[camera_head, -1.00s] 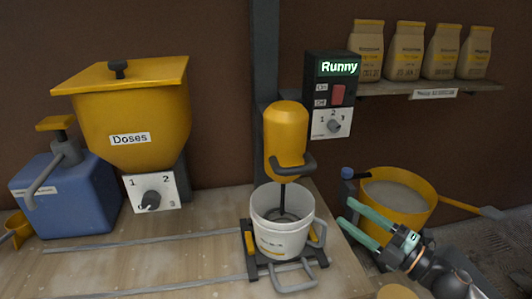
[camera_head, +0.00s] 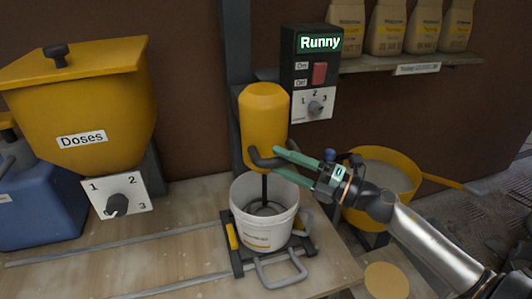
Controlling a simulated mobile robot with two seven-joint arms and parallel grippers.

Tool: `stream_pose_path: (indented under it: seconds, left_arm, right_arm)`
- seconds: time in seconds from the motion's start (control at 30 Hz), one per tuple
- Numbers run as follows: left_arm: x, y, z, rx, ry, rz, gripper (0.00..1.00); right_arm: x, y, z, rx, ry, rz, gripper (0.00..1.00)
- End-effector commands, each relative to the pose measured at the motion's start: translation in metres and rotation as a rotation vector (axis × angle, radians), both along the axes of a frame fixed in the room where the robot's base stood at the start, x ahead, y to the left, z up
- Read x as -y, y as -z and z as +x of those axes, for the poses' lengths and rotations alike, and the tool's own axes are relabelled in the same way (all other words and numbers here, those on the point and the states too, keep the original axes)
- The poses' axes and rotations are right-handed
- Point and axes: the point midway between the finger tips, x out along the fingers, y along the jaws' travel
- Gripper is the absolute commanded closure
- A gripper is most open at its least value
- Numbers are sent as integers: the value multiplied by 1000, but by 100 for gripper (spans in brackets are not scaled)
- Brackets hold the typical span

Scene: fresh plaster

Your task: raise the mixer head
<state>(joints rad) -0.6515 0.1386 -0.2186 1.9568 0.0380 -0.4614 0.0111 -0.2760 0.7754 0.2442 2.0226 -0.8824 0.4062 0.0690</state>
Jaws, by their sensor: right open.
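The yellow mixer head (camera_head: 264,115) hangs on a dark post, with a dark handle (camera_head: 266,160) at its lower front. Its stirring rod (camera_head: 264,188) reaches down into the white bucket (camera_head: 264,228), so the head is low. My right gripper (camera_head: 279,163) comes in from the right, with green fingers open at the right end of the handle. The fingers overlap the handle in the picture; I cannot tell whether they touch it. My left gripper is not in view.
The control box (camera_head: 310,75) reads "Runny" and has a red switch and a dial. A yellow hopper (camera_head: 85,100) marked "Doses" stands left. A yellow tub (camera_head: 385,185) sits behind my right arm. Bags (camera_head: 390,28) stand on a shelf. The bucket stands in a sliding tray (camera_head: 282,270).

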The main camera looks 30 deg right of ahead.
Motion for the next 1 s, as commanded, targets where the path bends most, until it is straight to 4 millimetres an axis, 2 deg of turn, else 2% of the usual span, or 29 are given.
stream_pose_path:
  seconds: [0.1, 0.3, 0.77, 1.0]
  left_arm:
    - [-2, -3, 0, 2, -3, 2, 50]
    - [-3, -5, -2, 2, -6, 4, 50]
    - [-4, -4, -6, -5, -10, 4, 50]
    - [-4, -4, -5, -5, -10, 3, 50]
  right_arm:
    - [-8, -5, 14, 3, 0, -1, 43]
    - [-18, -6, 31, 1, 2, 1, 43]
    - [-23, -6, 37, 0, 1, 1, 43]
    - [-23, -6, 37, 0, 1, 2, 70]
